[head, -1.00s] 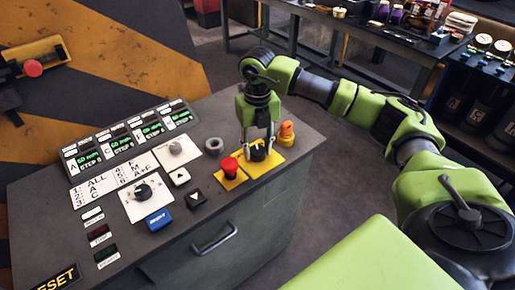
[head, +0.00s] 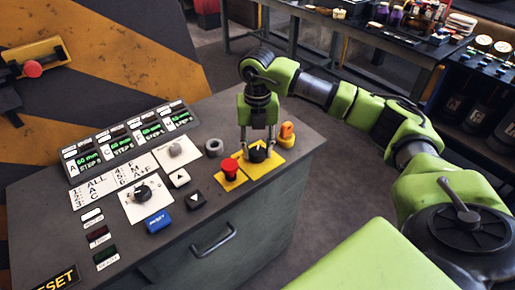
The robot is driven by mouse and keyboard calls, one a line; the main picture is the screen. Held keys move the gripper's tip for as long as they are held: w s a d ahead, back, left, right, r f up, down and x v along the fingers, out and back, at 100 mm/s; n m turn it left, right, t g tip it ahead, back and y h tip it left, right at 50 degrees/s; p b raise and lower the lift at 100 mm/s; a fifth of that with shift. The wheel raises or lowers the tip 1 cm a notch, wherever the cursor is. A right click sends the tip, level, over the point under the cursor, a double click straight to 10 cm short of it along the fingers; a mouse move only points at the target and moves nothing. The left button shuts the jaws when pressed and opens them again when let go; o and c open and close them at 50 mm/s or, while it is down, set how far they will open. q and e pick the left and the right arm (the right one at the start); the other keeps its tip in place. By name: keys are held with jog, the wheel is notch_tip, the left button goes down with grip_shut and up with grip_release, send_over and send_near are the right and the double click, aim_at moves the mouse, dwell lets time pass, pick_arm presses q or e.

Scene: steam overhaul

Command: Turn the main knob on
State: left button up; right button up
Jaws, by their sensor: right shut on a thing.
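The main knob (head: 258,154) is black and sits on a yellow plate (head: 278,158) at the right end of the grey console top. My right gripper (head: 257,150) points straight down over it, with one finger on each side, shut on the knob. The fingers partly hide the knob, so its exact setting is hard to read. My left gripper does not show.
A red mushroom button (head: 229,167) stands close left of the knob, and an orange part (head: 286,132) close behind right. A grey ring (head: 214,147), a blue reset button (head: 158,221) and selector dial (head: 142,193) lie further left. A shelf (head: 350,35) stands behind.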

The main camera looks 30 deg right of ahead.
aim_at(258, 151)
jog(key=o, duration=1.1)
notch_tip(258, 151, up, 12)
jog(key=shift+r, duration=0.1)
